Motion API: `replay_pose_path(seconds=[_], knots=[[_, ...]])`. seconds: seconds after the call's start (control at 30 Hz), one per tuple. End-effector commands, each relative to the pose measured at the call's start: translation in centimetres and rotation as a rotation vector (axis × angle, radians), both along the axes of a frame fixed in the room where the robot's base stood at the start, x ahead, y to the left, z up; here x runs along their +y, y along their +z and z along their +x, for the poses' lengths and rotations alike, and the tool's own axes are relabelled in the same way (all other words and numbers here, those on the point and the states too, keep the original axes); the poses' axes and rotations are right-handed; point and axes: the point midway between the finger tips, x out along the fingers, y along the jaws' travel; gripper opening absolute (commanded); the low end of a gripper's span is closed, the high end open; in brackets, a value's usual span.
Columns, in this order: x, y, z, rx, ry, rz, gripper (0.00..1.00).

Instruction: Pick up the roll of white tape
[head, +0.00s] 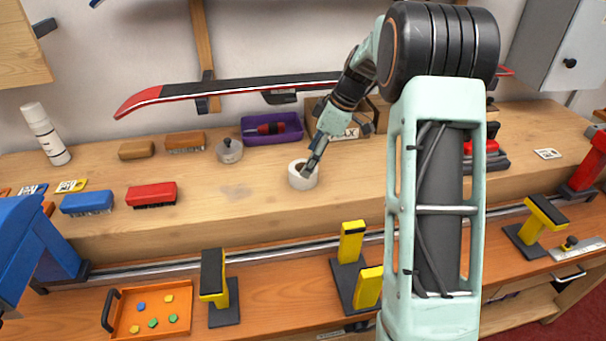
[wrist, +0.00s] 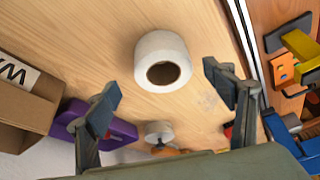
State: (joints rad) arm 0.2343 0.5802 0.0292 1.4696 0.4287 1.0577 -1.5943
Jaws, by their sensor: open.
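The roll of white tape (head: 303,175) stands on the wooden bench, its dark core hole facing up. In the wrist view the roll (wrist: 162,52) is ahead of my gripper (wrist: 157,88), roughly centred between the fingers but beyond their tips. My gripper is open and empty, with blue-grey fingertips spread wide. In the head view my gripper (head: 314,160) comes down from the upper right, and one finger overlaps the roll's right side. From these views I cannot tell whether a finger touches the roll.
A purple bin (head: 272,129) and a cardboard box (head: 372,117) stand behind the roll. A metal-lidded jar (head: 229,151) is to its left. A red-and-black ski (head: 240,88) spans above the bench. Bare wood lies left of the roll, with brushes (head: 151,195) farther left.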

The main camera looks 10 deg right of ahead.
Motion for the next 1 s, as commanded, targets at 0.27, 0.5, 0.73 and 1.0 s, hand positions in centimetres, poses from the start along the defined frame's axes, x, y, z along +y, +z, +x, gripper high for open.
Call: replay_pose_path(seconds=[0.27, 0.5, 0.73, 1.0], knots=[[1.3, -3.6, 0.0, 0.005, 0.001, 0.000, 0.76], [1.8, -4.8, 0.3, 0.000, 0.000, 0.000, 0.76], [1.8, -4.8, 0.3, 0.000, 0.000, 0.000, 0.66], [1.8, -4.8, 0.3, 0.001, -0.001, -0.001, 0.37]])
